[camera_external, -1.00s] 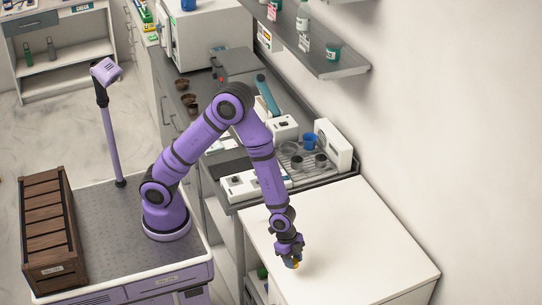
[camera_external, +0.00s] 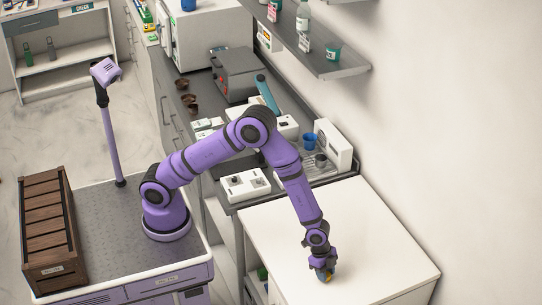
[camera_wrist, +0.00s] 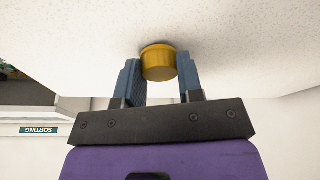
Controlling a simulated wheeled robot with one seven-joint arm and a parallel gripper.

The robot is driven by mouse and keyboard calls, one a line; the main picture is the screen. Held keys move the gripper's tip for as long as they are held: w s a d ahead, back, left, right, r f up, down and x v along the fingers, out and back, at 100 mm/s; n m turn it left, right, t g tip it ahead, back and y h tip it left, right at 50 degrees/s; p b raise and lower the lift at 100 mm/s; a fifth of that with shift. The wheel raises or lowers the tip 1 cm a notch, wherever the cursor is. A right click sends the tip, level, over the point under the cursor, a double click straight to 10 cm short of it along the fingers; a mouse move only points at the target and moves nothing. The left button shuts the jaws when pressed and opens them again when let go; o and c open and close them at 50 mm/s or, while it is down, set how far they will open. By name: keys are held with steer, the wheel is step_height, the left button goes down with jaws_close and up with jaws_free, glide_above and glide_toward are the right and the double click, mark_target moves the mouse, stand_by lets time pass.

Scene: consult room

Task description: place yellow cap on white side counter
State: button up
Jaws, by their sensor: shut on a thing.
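The yellow cap (camera_wrist: 158,64) is a short round cylinder between the two blue-grey fingers of my gripper (camera_wrist: 160,78) in the wrist view. My gripper is shut on it. In the external view my gripper (camera_external: 325,274) points down at the white side counter (camera_external: 385,240), and a bit of the yellow cap (camera_external: 327,278) shows between the fingertips. The cap is at or just above the counter top; I cannot tell whether it touches. In the wrist view the pale speckled counter surface (camera_wrist: 240,35) lies right behind the cap.
The white counter top is otherwise bare. Behind it, a grey bench holds a blue cup (camera_external: 309,142), a white device (camera_external: 245,184) and a grey box (camera_external: 238,72). A wall shelf (camera_external: 335,68) with bottles hangs above. A wooden crate (camera_external: 48,225) stands at left.

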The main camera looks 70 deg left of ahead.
steer(key=shift+f, duration=0.25)
steer(key=o, duration=0.9)
steer(key=v, duration=1.2)
steer(key=s+a+r+n+t+y, duration=0.1)
steer(key=s+a+r+n, duration=0.15)
steer(key=a+r, duration=0.8)
steer(key=s+a+r+n+t, duration=0.1)
steer(key=a+r+n, duration=0.2)
steer(key=a+r, duration=0.75)
steer(key=s+a+r+n+t+y, duration=0.1)
steer(key=s+a+r+n, duration=0.2)
steer(key=s+a, duration=0.6)
steer(key=s+a+r+n+t+y, duration=0.1)
steer(key=s+a+r+n, duration=0.2)
steer(key=s+a, duration=0.6)
steer(key=s+n, duration=0.2)
steer(key=shift+s+a, duration=0.35)
steer(key=shift+s, duration=0.05)
